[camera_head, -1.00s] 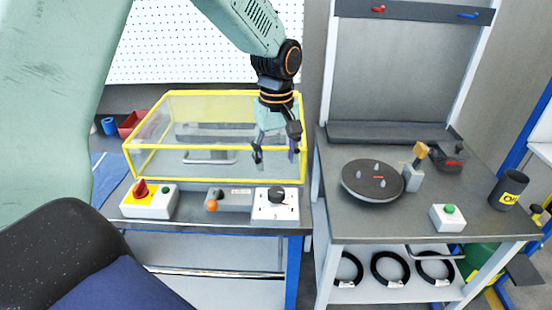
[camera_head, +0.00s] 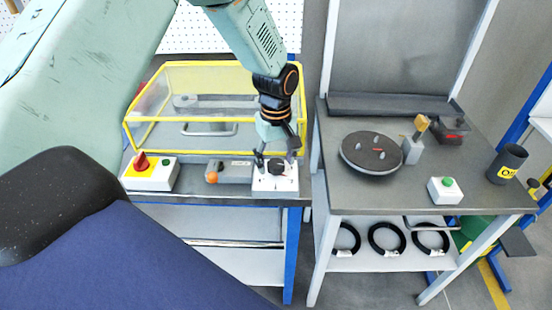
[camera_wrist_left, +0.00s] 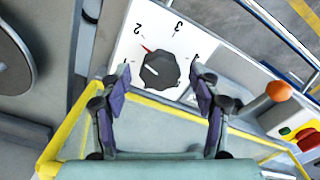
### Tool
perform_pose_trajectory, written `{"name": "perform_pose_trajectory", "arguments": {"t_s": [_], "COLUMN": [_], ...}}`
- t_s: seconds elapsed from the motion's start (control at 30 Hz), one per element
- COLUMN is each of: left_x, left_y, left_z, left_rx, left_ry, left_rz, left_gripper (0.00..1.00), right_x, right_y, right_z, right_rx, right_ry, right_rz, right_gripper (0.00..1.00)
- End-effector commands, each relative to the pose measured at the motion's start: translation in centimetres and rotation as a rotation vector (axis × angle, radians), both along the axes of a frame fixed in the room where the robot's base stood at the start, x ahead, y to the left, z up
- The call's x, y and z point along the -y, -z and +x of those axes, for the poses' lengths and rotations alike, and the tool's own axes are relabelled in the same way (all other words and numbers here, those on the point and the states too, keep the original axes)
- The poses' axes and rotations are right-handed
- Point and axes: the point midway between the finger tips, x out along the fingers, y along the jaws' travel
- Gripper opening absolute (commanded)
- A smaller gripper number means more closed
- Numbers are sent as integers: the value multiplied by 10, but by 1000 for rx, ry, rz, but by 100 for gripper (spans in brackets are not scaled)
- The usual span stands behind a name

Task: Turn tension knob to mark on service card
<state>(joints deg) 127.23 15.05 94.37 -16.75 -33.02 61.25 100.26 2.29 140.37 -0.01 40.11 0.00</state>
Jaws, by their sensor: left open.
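The tension knob (camera_head: 276,167) is a dark, many-sided knob on a white dial box (camera_head: 262,184) at the bench's front right corner. In the left wrist view the knob (camera_wrist_left: 160,71) carries a short white line, and the dial plate (camera_wrist_left: 190,42) has numbers and a red mark near the 2. My left gripper (camera_head: 274,157) points down just above and behind the knob. In the wrist view its open fingers (camera_wrist_left: 163,84) lie on either side of the knob's near edge, with nothing held. Contact cannot be told. No service card can be made out. My right gripper is not in view.
A yellow-edged clear cover (camera_head: 160,149) stands directly behind the dial box. To its left are a lever with an orange ball (camera_head: 212,177) and a red switch on a box (camera_head: 142,162). A second table (camera_head: 390,197) with a dark turntable (camera_head: 370,153) stands to the right.

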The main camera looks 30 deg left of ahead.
Motion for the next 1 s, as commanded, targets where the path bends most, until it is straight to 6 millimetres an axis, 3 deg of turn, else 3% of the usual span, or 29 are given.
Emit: {"name": "perform_pose_trajectory", "arguments": {"t_s": [0.07,0.7,1.0], "left_x": [0,0,0], "left_y": [0,0,-1], "left_z": [0,0,0], "left_rx": [0,0,-1], "left_ry": [0,0,36], "left_rz": [0,0,0], "left_gripper": [63,9,8], "right_x": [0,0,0], "right_y": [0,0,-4], "right_z": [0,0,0], "right_rx": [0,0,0], "right_ry": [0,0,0], "right_rz": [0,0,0], "right_gripper": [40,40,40]}}
